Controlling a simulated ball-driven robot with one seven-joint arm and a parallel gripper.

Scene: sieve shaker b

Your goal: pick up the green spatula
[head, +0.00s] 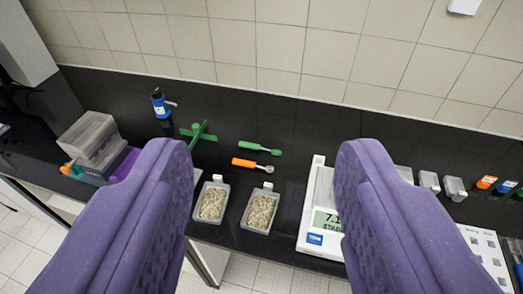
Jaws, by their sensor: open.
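The green spatula (259,148) lies flat on the black bench top in the head view, a little above the picture's centre. Its handle points left and its rounded end points right. An orange-handled scoop with a metal end (251,164) lies just in front of it, apart from it. My gripper (268,160) shows as two large purple fingers in the foreground, wide apart, with nothing between them. The spatula shows in the gap between the fingers, farther off and not touched.
Two trays of grain (212,202) (260,211) stand at the bench's front edge. A scale (318,225) stands right, partly behind a finger. A tiled wall (280,45) closes the back.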

